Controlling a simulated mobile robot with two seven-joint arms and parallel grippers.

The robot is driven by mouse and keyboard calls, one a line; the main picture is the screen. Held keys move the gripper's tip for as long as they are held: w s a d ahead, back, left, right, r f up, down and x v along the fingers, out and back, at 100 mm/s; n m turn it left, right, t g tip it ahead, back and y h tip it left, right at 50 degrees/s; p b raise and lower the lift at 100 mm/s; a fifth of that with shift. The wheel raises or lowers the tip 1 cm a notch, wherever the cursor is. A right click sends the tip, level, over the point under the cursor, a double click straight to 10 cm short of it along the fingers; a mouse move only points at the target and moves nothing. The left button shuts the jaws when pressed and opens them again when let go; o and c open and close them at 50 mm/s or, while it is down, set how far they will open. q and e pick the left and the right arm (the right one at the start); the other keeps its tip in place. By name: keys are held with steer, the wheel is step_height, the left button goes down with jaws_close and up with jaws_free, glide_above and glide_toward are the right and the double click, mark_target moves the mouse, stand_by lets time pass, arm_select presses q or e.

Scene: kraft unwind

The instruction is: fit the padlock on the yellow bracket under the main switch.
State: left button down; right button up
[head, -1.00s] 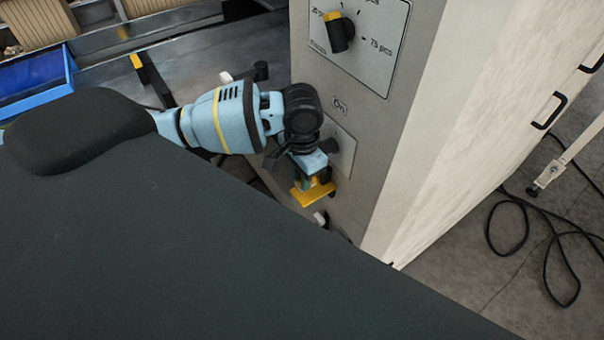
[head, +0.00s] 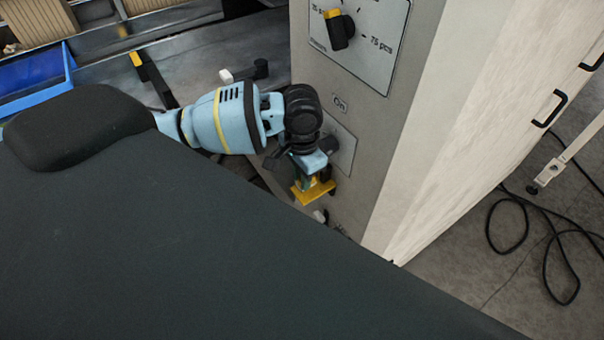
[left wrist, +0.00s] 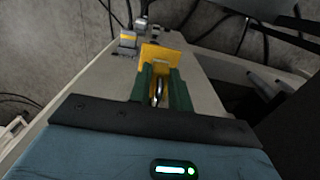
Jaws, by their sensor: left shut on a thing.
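My left gripper (left wrist: 160,95) is shut on the padlock, whose silver shackle (left wrist: 158,92) shows between the green fingers in the left wrist view. The padlock's body is hidden there. The yellow bracket (left wrist: 158,58) is just beyond the fingertips, and I cannot tell whether the shackle touches it or passes through it. In the head view the left gripper (head: 307,182) is low on the cabinet front, right at the yellow bracket (head: 313,194). A dark switch knob (head: 329,145) on a light plate is just above, partly covered by my arm. My right gripper is not in view.
The grey cabinet (head: 385,130) carries a dial plate (head: 375,40) with a black and yellow selector knob above. A blue bin (head: 35,78) is at the far left. Black cable (head: 545,235) lies on the floor at the right. In the left wrist view, grey connectors (left wrist: 128,40) sit beyond the bracket.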

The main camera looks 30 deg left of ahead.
arm_select(q)
steer(key=shift+f, duration=0.5)
stand_by(1.2)
steer(key=c, duration=1.2)
jaws_free()
steer(key=shift+r, duration=0.15)
step_height(320, 180, up, 8)
steer(key=shift+f, duration=0.25)
steer(key=shift+s+f, duration=0.1)
